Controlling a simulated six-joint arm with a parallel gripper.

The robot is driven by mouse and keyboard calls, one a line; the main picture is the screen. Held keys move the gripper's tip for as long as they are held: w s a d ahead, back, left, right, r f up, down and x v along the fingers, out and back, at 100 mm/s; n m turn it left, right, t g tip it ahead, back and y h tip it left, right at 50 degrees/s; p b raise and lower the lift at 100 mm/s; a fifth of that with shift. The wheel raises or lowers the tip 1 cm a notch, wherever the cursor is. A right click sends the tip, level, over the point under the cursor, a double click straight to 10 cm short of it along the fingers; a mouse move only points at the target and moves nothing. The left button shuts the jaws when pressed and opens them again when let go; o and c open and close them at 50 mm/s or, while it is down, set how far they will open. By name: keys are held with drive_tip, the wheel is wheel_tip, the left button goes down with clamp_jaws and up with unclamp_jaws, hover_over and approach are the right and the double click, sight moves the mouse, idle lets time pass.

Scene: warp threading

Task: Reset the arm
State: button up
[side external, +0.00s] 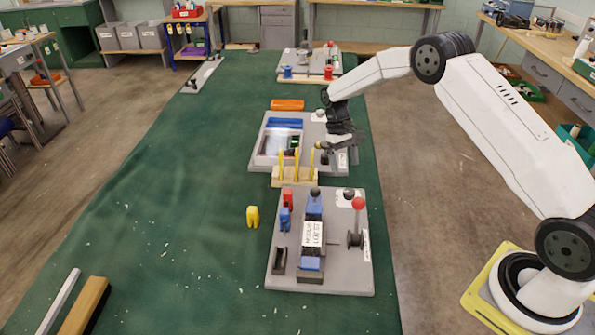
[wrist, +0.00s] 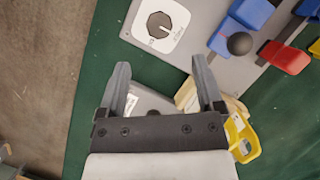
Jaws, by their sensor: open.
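My gripper (side external: 344,153) hangs at the right edge of the middle grey board (side external: 257,160) in the side view. In the wrist view its two grey fingers (wrist: 160,68) stand apart, with nothing held between them. Below them lie part of a grey board and a pale wooden piece (wrist: 188,92). A yellow part (wrist: 241,138) shows beside the right finger; I cannot tell which object it belongs to. My arm reaches in from the right, bent at the elbow.
The near board (side external: 330,283) carries blue and red clamps, a red-topped lever (side external: 358,204) and a dial (wrist: 159,25). A wooden rack (side external: 296,181) with yellow pegs stands between boards. A yellow piece (side external: 252,216) lies left. The green cloth's left side is mostly clear.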

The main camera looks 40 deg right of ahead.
drive_tip(key=s+a+r+n+t, duration=0.1)
drive_tip(key=s+a+r+t, duration=0.2)
drive_tip(key=s, duration=0.8)
drive_tip(key=s+a+r+n+t, duration=0.1)
drive_tip(key=s+a+r+t, duration=0.3)
drive_tip(key=s+a+r, duration=0.3)
drive_tip(key=s, duration=0.3)
drive_tip(key=shift+s+a+h, duration=0.2)
drive_tip(key=shift+s+h, duration=0.15)
drive_tip(key=shift+h, duration=0.05)
